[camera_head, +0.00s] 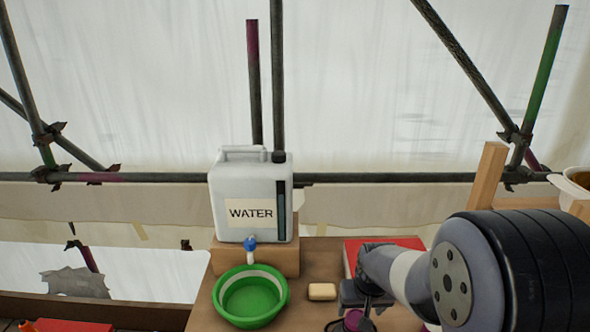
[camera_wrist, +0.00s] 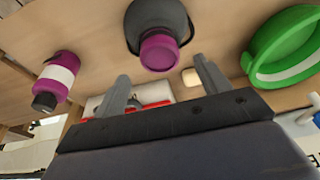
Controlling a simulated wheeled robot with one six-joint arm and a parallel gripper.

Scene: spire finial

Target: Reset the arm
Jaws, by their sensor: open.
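My gripper (camera_wrist: 164,84) is open in the wrist view, its two grey fingers spread apart with nothing held between them. In the head view my arm comes in from the right, and the gripper (camera_head: 352,308) is partly seen low over the table, right of the soap. A dark round container with a purple cap (camera_wrist: 160,50) lies beyond the fingertips in the wrist view. Only a bit of purple (camera_head: 353,319) shows near the gripper in the head view.
A white water jug (camera_head: 233,190) with a blue tap stands on a wooden block (camera_head: 225,258). A green bowl (camera_head: 249,312) and soap (camera_head: 322,292) sit in front. A red thing (camera_head: 375,246) lies behind my gripper. A purple bottle (camera_wrist: 60,72) is left in the wrist view.

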